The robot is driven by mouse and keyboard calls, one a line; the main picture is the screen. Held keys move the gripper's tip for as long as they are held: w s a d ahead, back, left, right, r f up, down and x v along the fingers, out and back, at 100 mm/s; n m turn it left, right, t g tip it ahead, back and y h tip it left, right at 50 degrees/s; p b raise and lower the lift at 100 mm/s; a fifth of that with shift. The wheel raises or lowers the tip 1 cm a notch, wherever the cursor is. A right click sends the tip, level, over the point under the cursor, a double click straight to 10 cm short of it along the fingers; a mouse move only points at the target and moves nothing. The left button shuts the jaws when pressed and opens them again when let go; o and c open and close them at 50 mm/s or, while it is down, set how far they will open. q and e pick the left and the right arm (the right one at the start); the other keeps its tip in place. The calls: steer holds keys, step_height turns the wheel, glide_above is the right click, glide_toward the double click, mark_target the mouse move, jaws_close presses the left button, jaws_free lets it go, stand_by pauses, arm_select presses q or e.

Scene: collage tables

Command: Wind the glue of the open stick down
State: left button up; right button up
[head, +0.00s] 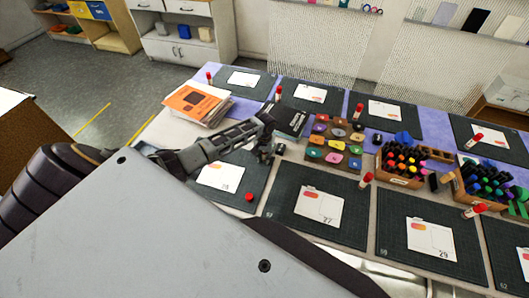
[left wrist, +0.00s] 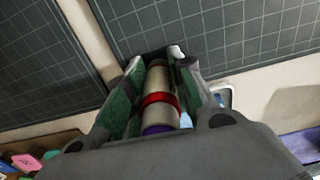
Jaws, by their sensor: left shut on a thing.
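My left gripper (head: 266,150) is over the back edge of the front-left dark mat. In the left wrist view its fingers (left wrist: 160,75) are shut on a glue stick (left wrist: 158,80). The stick has a cream body, a red band (left wrist: 160,99) and a purple part (left wrist: 158,128) at the end nearest the camera. The far end lies between the fingertips, and I cannot tell how far any glue sticks out. A loose red cap (head: 249,197) lies on the front-left mat, apart from the gripper. My right gripper is not in view.
A paper stack (head: 198,103), a tray of coloured pieces (head: 335,140) and a wooden marker box (head: 402,180) sit close to the gripper. The front-left mat (head: 262,172) has some bare room.

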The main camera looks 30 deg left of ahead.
arm_select(q)
steer(key=shift+s+f+n, duration=0.1)
steer(key=shift+n, duration=1.3)
steer(key=shift+n, duration=0.3)
steer(key=shift+n, duration=1.5)
steer(key=shift+n, duration=1.8)
steer(key=o, duration=1.1)
